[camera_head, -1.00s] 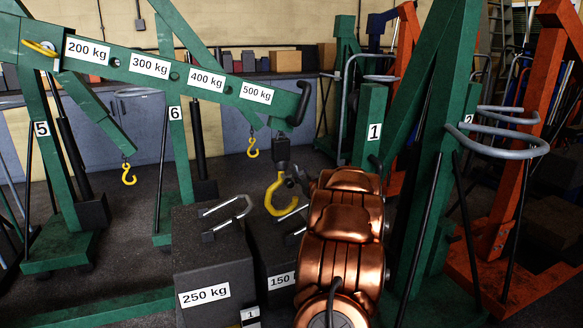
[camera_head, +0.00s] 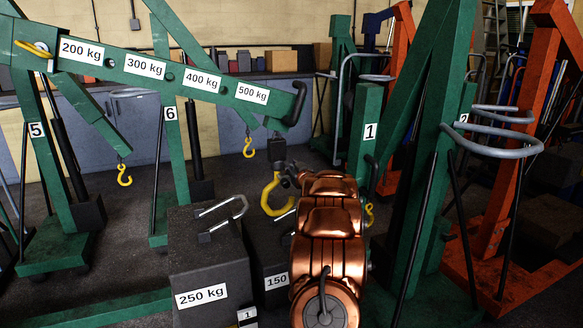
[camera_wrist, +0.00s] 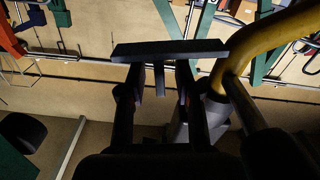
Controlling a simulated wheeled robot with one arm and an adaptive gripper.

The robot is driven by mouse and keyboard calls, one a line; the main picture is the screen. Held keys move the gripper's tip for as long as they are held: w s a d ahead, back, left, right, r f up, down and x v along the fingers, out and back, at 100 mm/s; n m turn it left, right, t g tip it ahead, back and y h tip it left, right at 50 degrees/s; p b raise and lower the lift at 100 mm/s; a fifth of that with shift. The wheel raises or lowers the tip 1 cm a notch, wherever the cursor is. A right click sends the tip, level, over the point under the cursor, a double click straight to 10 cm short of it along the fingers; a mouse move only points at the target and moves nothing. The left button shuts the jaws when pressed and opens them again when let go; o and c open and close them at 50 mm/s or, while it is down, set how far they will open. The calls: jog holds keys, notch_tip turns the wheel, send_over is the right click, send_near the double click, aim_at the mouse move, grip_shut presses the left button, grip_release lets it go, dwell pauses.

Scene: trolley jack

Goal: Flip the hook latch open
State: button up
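The large yellow hook (camera_head: 268,196) hangs from a dark block under the tip of the green boom, above the weights. In the wrist view its yellow curve (camera_wrist: 262,42) fills the upper right. A grey bar (camera_wrist: 243,102) at the hook's inner side looks like the latch; whether it is shut against the hook tip is unclear. My gripper (camera_head: 288,175) is just right of the hook's upper part, small and dark in the head view. In the wrist view its two dark fingers (camera_wrist: 158,95) stand apart, left of the hook, with a dark T-shaped piece at their tips that I cannot identify.
The 250 kg weight (camera_head: 205,262) and the 150 kg weight (camera_head: 268,250) stand below the hook, with grey shackle handles on top. The green boom (camera_head: 170,72) runs across the upper left. The green crane marked 1 (camera_head: 368,140) stands close on the right.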

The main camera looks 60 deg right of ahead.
grip_shut()
dwell(0.6)
